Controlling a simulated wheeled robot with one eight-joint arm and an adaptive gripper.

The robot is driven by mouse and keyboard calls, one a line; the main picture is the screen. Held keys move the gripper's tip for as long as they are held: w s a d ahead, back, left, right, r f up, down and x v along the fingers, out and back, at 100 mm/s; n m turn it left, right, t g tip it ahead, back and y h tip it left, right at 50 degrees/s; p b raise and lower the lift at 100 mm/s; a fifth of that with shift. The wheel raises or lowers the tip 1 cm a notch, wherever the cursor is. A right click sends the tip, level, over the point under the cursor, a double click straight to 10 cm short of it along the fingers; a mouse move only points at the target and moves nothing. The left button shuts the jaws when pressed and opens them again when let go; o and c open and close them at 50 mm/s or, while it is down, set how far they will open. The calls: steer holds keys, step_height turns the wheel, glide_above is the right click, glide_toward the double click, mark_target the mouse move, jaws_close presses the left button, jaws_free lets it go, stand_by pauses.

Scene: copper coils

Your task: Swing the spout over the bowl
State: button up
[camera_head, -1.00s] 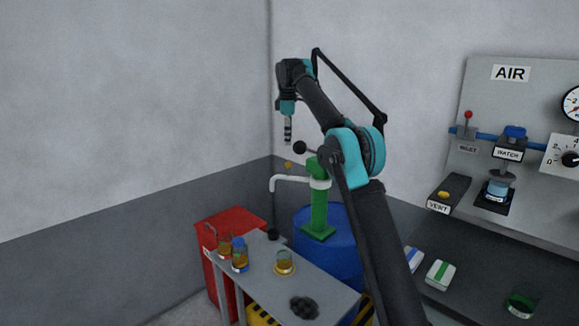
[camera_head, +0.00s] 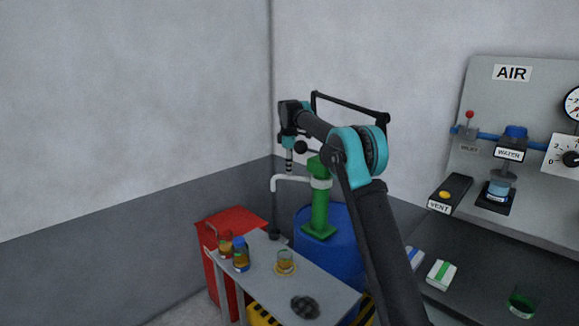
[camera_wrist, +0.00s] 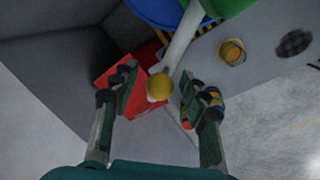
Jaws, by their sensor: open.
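The white spout (camera_head: 292,179) runs left from the green pump (camera_head: 319,213) and bends down at its end. It also shows in the wrist view (camera_wrist: 184,38), with a yellow knob (camera_wrist: 160,87) near its outer end. My gripper (camera_wrist: 159,92) is open, with one finger on each side of the knob as seen from the wrist; contact cannot be told. In the head view my gripper (camera_head: 289,168) is just above the spout and hides the knob. A small glass vessel with amber contents (camera_head: 286,262), possibly the bowl, stands on a yellow ring on the table.
The grey table (camera_head: 262,292) also bears two amber bottles (camera_head: 241,256) and a dark pad (camera_head: 305,307). A red cabinet (camera_head: 228,224) stands behind at left. The pump stands on a blue drum (camera_head: 345,240). The AIR panel (camera_head: 500,120) is at right.

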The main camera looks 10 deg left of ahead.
jaws_close()
stand_by(0.3)
stand_by(0.3)
steer(key=s+d+n+g+y, duration=0.1)
steer(key=s+d+n, duration=0.4)
steer(key=s+n, duration=0.7)
steer(key=shift+s+d+y, duration=0.15)
steer(key=shift+s+y, duration=0.25)
stand_by(0.5)
jaws_free()
steer(key=shift+s, duration=0.1)
